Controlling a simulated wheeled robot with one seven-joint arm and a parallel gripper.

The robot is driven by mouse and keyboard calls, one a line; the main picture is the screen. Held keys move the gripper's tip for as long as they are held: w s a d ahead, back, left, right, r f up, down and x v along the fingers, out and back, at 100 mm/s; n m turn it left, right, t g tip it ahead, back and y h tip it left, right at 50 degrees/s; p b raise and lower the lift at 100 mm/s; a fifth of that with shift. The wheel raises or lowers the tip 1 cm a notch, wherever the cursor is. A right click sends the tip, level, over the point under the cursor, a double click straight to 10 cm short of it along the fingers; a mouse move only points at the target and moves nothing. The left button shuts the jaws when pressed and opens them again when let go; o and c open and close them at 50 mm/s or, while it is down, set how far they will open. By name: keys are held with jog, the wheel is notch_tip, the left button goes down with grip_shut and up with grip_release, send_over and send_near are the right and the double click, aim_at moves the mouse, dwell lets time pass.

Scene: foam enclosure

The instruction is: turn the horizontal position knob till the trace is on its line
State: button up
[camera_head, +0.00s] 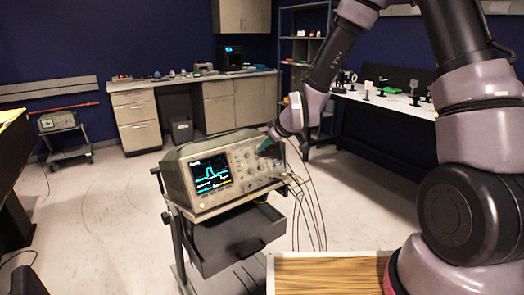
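A beige oscilloscope (188,150) stands on a cart, with its front panel turned toward me. Its lit screen (210,174) shows a cyan trace with a raised pulse near the middle. Small text and marks lie below the trace; a target line is too small to make out. Several knobs (250,160) sit right of the screen; which one sets horizontal position cannot be read. Contact and finger opening cannot be told.
The cart has an open dark drawer (230,242) below the oscilloscope. Cables (312,205) hang from the panel's right side. A wooden-topped surface (325,275) is close in front. A workbench (400,100) with small items stands at the right. Open floor (100,210) lies to the left.

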aim_at(257, 152)
jog(key=x, duration=0.5)
grip_shut()
jog(key=m, duration=0.1)
jog(key=m+y, duration=0.1)
jog(key=m, duration=0.1)
jog(key=m+g, duration=0.1)
jog(key=shift+w+d+y, duration=0.2)
jog(key=shift+d+y, duration=0.1)
jog(key=m+y, duration=0.1)
jog(key=m, duration=0.1)
jog(key=m+y, duration=0.1)
jog(key=m, duration=0.2)
jog(key=shift+d+f+g, duration=0.1)
jog(key=shift+g, duration=0.3)
jog(key=shift+m, duration=0.3)
